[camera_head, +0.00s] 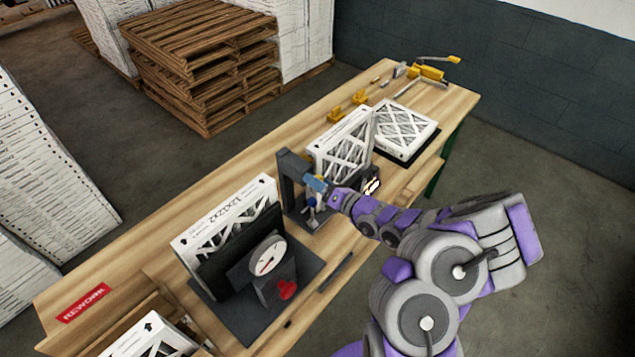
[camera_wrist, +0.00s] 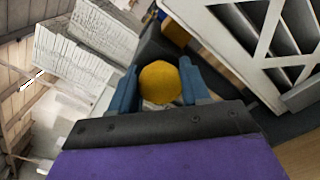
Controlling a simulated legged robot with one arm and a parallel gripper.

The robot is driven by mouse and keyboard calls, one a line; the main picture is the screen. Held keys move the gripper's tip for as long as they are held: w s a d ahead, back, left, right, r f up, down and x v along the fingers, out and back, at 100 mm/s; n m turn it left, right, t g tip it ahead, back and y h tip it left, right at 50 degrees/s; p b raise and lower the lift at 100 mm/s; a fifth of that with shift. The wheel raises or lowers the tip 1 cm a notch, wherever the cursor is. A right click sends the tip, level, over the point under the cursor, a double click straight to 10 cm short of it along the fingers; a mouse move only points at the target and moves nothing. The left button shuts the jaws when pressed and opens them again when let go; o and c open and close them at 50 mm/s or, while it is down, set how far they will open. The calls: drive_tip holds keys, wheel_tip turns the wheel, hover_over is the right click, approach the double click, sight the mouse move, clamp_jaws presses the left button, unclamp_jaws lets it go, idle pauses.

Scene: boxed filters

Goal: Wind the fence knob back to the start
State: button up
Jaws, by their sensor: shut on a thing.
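My gripper (camera_head: 317,184) reaches from the right to the dark upright fixture (camera_head: 287,178) at the middle of the bench. In the wrist view, the blue fingers of my gripper (camera_wrist: 160,77) are shut on the round yellow knob (camera_wrist: 160,85), one finger on each side. The knob is hidden behind my fingers in the head view. A white filter (camera_head: 342,150) with a lattice face stands just behind the fixture, and its frame (camera_wrist: 235,45) is close on the right in the wrist view. I cannot read the knob's turn angle.
A boxed filter (camera_head: 228,222) stands on a dark base with a dial gauge (camera_head: 267,256) at the front left. Another filter (camera_head: 405,127) lies flat at the far right. Yellow clamps (camera_head: 430,72) sit at the bench's far end. A red REWORK label (camera_head: 83,303) marks the near-left edge.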

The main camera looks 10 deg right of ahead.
drive_tip(key=n, duration=0.2)
drive_tip(key=n+b, duration=0.1)
drive_tip(key=n, duration=0.1)
drive_tip(key=shift+f+n, duration=0.2)
drive_tip(key=shift+n, duration=0.1)
drive_tip(key=n+b, duration=0.1)
drive_tip(key=n, duration=0.2)
drive_tip(key=shift+n, duration=0.3)
drive_tip(key=n+b, duration=0.1)
drive_tip(key=n, duration=0.2)
drive_tip(key=shift+n, duration=0.3)
drive_tip(key=n+b, duration=0.3)
drive_tip(key=shift+n, duration=0.3)
drive_tip(key=n+b, duration=0.1)
drive_tip(key=b, duration=0.1)
drive_tip(key=n+b, duration=0.3)
drive_tip(key=b, duration=0.1)
drive_tip(key=shift+f, duration=0.25)
drive_tip(key=n+b, duration=0.4)
drive_tip(key=b, duration=0.4)
drive_tip(key=n+b, duration=0.2)
drive_tip(key=b, duration=0.2)
drive_tip(key=shift+n, duration=0.3)
drive_tip(key=shift+a+r+n+b, duration=0.1)
drive_tip(key=shift+n+b, duration=0.2)
drive_tip(key=shift+b, duration=0.25)
